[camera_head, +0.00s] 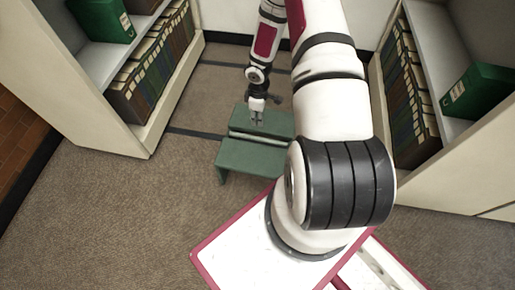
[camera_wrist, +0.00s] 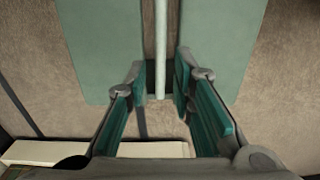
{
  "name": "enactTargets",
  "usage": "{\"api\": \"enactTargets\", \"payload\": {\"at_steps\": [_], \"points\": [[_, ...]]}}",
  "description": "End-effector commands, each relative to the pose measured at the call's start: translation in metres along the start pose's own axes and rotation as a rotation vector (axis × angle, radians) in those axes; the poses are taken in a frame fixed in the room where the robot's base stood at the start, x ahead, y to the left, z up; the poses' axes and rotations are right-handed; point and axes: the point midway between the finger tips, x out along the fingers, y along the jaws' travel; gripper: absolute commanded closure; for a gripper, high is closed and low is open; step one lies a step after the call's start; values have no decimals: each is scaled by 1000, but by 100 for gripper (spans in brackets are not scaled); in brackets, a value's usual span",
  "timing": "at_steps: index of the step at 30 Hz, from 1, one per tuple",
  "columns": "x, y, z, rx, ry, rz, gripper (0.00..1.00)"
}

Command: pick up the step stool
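The green step stool (camera_head: 248,158) stands on the carpet between the shelves in the head view. It has a top and a lower green surface, with a pale bar (camera_head: 258,138) running between them. My gripper (camera_head: 257,118) points down over the stool. In the wrist view the stool's green panels (camera_wrist: 90,45) lie on both sides of the pale bar (camera_wrist: 160,50). My gripper (camera_wrist: 161,82) is open, with one finger on each side of the bar and gaps showing between. Whether it is level with the bar or above it is unclear. My arm hides the stool's right part in the head view.
Shelves with rows of files (camera_head: 150,68) and a green box (camera_head: 100,18) stand at the left. Another shelf with files (camera_head: 408,100) and a green box (camera_head: 480,92) stands at the right. The carpet (camera_head: 130,210) left of the stool is clear.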

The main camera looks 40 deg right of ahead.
Motion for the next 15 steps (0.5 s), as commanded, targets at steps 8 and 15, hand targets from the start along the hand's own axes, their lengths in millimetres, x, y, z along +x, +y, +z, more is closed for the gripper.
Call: {"api": "enactTargets", "payload": {"at_steps": [8, 15], "points": [[51, -2, 0, -2, 0, -5, 77], [82, -1, 0, -1, 1, -3, 77]]}}
